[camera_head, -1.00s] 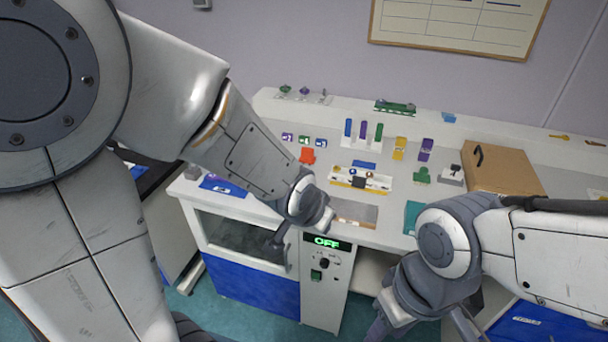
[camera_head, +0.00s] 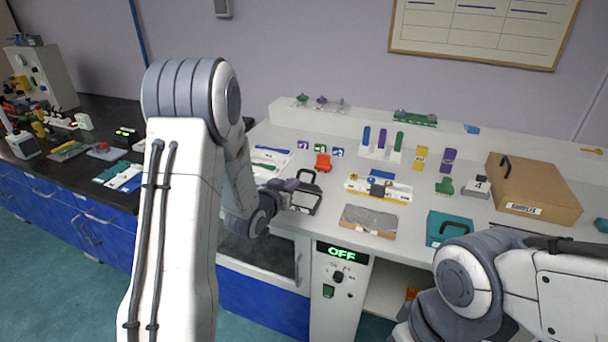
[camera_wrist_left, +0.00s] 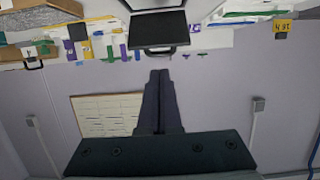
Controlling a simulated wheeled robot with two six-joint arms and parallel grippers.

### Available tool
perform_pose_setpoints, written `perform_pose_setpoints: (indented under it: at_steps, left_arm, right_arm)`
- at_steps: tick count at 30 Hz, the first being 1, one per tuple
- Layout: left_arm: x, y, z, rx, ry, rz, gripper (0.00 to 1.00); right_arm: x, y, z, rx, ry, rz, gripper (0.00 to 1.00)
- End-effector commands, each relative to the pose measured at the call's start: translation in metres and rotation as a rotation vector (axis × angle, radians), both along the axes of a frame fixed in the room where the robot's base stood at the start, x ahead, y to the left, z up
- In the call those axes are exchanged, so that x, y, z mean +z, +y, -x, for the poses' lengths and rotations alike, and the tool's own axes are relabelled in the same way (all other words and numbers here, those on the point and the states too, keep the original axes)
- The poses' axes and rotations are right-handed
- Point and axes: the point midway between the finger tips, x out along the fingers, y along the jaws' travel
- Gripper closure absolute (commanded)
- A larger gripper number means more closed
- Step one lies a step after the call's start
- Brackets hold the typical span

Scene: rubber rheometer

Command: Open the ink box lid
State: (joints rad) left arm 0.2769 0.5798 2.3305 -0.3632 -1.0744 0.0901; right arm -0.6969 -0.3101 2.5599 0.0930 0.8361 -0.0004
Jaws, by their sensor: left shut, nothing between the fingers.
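A dark box (camera_head: 302,204), which I take for the ink box, stands on the white bench near the left end. Its dark lid panel (camera_wrist_left: 158,30) carries a black handle (camera_head: 308,174) and appears raised, with the handle at its upper edge. In the left wrist view, which is upside down, a pale rim shows beyond the panel. My left gripper (camera_head: 290,186) is just left of the box in the head view. Its fingers (camera_wrist_left: 159,76) are shut and empty, with their tips apart from the handle in the wrist view. My right gripper is out of frame.
A teal handled box (camera_head: 446,226), a grey slab (camera_head: 369,220) and a white holder (camera_head: 380,188) stand to the right. A cardboard box (camera_head: 533,188) is farther right. A red object (camera_head: 323,162) and colored bottles (camera_head: 381,139) stand behind.

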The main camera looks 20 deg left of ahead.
Motion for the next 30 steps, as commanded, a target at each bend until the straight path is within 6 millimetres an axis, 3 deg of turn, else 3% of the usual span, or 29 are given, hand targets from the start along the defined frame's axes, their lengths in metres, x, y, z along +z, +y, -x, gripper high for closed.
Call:
perform_pose_setpoints:
  at_steps: [6, 12, 30]
  left_arm:
    - [-0.012, -0.003, -0.045, -0.001, 0.001, 0.001, 1.00]
    - [-0.019, -0.004, -0.070, -0.001, 0.001, 0.000, 1.00]
    - [-0.021, -0.004, -0.080, 0.001, 0.005, -0.001, 1.00]
  right_arm:
    - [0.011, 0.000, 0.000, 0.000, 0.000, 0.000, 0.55]
    - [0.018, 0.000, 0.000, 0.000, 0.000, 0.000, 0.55]
    - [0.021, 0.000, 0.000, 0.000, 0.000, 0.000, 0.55]
